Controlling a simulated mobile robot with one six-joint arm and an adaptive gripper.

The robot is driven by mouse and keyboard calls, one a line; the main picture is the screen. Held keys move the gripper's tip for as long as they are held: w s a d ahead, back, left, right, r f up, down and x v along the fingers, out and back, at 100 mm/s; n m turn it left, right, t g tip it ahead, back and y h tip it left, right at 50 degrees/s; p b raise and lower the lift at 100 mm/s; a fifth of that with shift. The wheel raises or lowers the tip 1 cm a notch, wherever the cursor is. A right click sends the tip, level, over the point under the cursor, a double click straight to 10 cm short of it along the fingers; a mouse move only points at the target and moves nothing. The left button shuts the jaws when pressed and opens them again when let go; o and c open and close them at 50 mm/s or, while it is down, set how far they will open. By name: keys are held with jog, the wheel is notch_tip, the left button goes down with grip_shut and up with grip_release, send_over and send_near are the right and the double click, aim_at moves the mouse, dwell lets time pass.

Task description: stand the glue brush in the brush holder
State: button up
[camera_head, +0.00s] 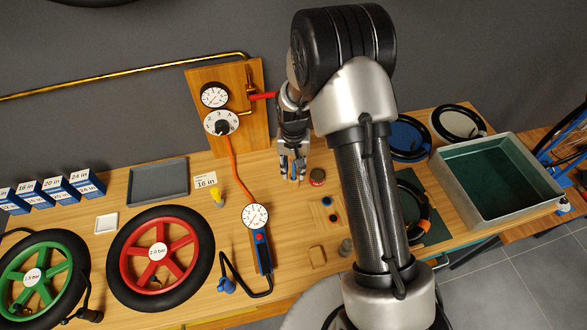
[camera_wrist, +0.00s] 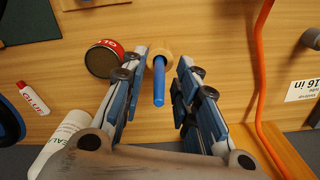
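The glue brush (camera_wrist: 159,84) shows in the wrist view as a blue rod pointing towards the camera. Its far end meets a small round wooden piece (camera_wrist: 164,48), which looks like the brush holder; how deep the rod sits in it is hidden. My gripper (camera_wrist: 162,62) is open, its fingers on either side of the blue rod with a visible gap on both sides. The tin (camera_wrist: 104,58) stands close beside one finger in the wrist view.
The orange hose (camera_wrist: 258,70) and the 16 in card (camera_wrist: 303,90) lie to the right in the wrist view. A white bottle (camera_wrist: 62,140) and small tube (camera_wrist: 33,97) are to the left. The gauge board (camera_head: 240,130) stands behind my gripper; the red wheel (camera_head: 160,255) lies left.

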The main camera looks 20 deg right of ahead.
notch_tip(320, 180, up, 11)
jog(key=shift+r, duration=0.15)
dwell(1.0)
jog(key=s+r+n+t+b, duration=0.2)
jog(key=s+r+b, duration=0.3)
jog(key=s+r, duration=0.6)
jog(key=s+f+n+t+b, duration=0.1)
jog(key=s+b, duration=0.4)
jog(key=s, duration=1.1)
jog(key=shift+s+f+n+t, duration=0.3)
jog(key=shift+s+f+t, duration=0.15)
jog(key=shift+t, duration=0.35)
